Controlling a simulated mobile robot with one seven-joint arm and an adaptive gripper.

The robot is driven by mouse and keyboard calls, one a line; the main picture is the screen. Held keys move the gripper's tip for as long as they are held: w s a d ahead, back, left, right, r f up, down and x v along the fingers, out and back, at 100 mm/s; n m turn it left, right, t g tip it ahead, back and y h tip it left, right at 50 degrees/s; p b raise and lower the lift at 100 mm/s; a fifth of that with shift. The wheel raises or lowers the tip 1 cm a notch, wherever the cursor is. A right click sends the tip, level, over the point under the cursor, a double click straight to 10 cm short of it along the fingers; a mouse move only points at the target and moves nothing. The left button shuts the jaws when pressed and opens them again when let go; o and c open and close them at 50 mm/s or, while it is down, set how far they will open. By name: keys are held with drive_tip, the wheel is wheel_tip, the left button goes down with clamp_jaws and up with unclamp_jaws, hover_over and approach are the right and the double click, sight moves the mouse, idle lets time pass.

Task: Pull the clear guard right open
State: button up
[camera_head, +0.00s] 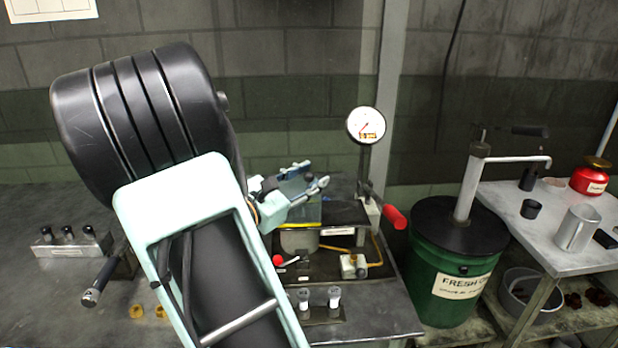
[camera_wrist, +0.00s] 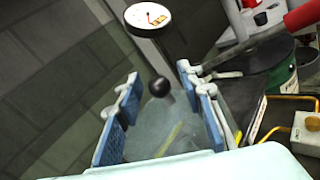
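The clear guard (camera_wrist: 150,122) shows in the wrist view as a faint see-through panel with a yellow strip behind it. A black ball knob (camera_wrist: 158,86) stands at its far part, between my fingers in the picture. My gripper (camera_wrist: 158,74) is open, with one blue-padded finger on each side of the knob and a gap to both. I cannot tell how near in depth the knob is. In the head view my gripper (camera_head: 314,174) hangs over the bolt former (camera_head: 340,212); the guard is hard to make out there and partly hidden by the fingers.
A dial gauge (camera_head: 366,125) on a post stands behind the former, with a red-handled lever (camera_head: 394,216) to its right. A green drum (camera_head: 448,287) and a side table (camera_head: 566,235) stand further right. A holder with black-topped pieces (camera_head: 70,243) sits at left.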

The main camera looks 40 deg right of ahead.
clamp_jaws()
